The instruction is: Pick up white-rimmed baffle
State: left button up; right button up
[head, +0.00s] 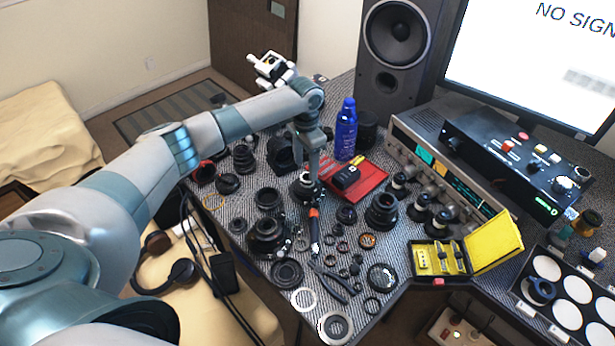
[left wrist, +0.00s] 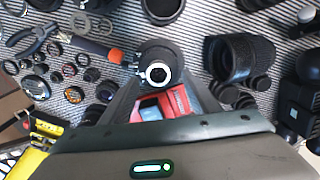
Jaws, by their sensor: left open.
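A small black piece with a bright white rim (left wrist: 158,74), which I take for the white-rimmed baffle, shows in the left wrist view. It lies on or in a wider black round part between my fingertips. My left gripper (left wrist: 160,80) is open, with one finger on each side of it; I cannot tell whether they touch. In the head view my left gripper (head: 311,173) points down at a black round lens part (head: 304,190) on the striped mat. The gripper partly hides that part, so the white rim is hard to make out there.
An orange-tipped tool (head: 314,226) lies close in front. A red tray (head: 372,181) and a blue bottle (head: 346,130) stand right and behind. Several black lens parts crowd around. A yellow case (head: 494,245) is open at the right. Pliers (head: 334,278) lie near the front edge.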

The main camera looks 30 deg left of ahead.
aim_at(307, 180)
pick_arm(q)
jog(key=shift+d+f+p, duration=0.2)
jog(key=shift+f+p, duration=0.25)
jog(key=shift+f, duration=1.35)
jog(key=c, duration=1.1)
